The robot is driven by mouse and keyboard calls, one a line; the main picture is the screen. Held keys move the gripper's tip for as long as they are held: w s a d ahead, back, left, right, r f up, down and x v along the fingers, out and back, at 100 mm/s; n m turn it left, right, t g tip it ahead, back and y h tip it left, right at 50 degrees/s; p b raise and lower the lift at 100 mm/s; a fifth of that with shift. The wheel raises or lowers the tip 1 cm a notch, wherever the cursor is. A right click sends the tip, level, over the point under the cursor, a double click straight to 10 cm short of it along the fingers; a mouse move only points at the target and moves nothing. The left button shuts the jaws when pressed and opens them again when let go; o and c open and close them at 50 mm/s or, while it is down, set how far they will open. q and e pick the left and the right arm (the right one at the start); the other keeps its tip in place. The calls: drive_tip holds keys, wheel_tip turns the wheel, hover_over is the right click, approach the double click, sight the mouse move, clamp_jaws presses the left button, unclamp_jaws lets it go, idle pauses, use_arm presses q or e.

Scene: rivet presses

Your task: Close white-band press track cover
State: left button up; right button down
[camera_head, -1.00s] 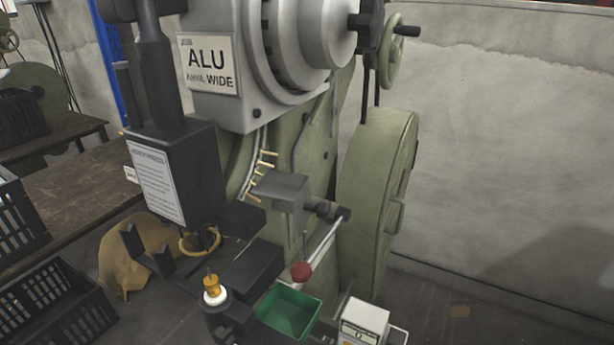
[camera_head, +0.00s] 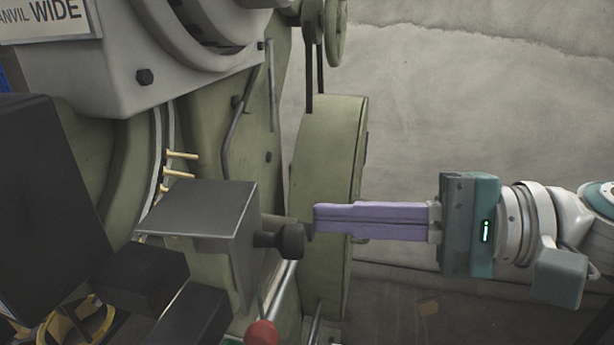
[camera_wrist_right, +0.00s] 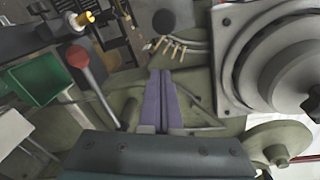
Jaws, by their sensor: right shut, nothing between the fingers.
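A grey metal block-like cover (camera_head: 205,215) with a black knob (camera_head: 290,240) stands out from the green press, by a curved track (camera_head: 160,150) with brass rivets. The rivets show above the cover, where the track is exposed. No white band is visible. My right gripper (camera_head: 318,221) comes in from the right with its purple fingers shut and empty. Its tips look close to the knob in the head view; I cannot tell whether they touch. In the right wrist view the shut fingers (camera_wrist_right: 160,75) point toward the rivets (camera_wrist_right: 175,48). My left gripper is not in view.
A red ball-ended lever (camera_head: 262,333) stands below the cover. The press's green wheel guard (camera_head: 328,190) is behind my fingers. A green bin (camera_wrist_right: 35,78) shows at left in the wrist view. Open floor and a bare wall lie to the right.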

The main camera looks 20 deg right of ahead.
drive_tip(key=s+a+p, duration=0.1)
drive_tip(key=s+a+r+p, duration=0.1)
drive_tip(key=a+p, duration=0.1)
drive_tip(key=shift+r, duration=0.1)
drive_tip(key=shift+s+a, duration=0.1)
drive_tip(key=shift+a, duration=0.05)
idle(0.4)
